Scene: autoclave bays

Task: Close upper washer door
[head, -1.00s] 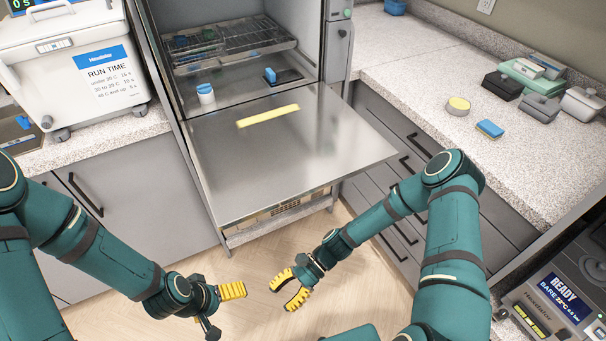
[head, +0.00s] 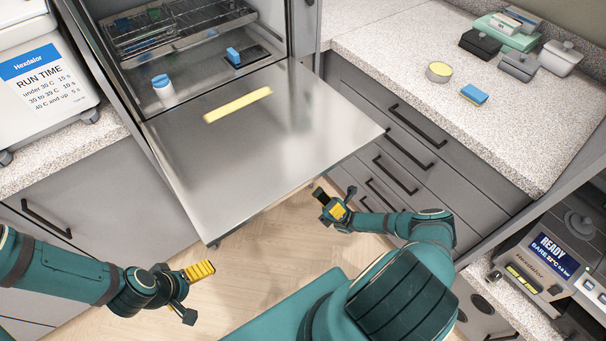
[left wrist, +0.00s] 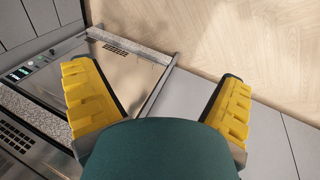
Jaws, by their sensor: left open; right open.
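The upper washer door (head: 270,140) is a steel panel folded down flat, open, with a yellow strip (head: 238,104) near its hinge side. Behind it the washer chamber is open, with a wire rack (head: 180,30), a white cup with a blue lid (head: 163,87) and a small blue item (head: 233,56). My right gripper (head: 332,203) is open and empty just off the door's front right edge. My left gripper (head: 200,280) is open and empty, low over the floor in front of the door's left side. Its yellow fingers are spread apart in the left wrist view (left wrist: 160,105).
The right counter (head: 400,60) carries a blue sponge (head: 474,94), a round yellow-topped tin (head: 439,72) and several boxes. Drawers with dark handles (head: 410,127) flank the door's right side. A unit reading READY (head: 548,262) stands at the lower right. Wooden floor (head: 285,250) is free in front.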

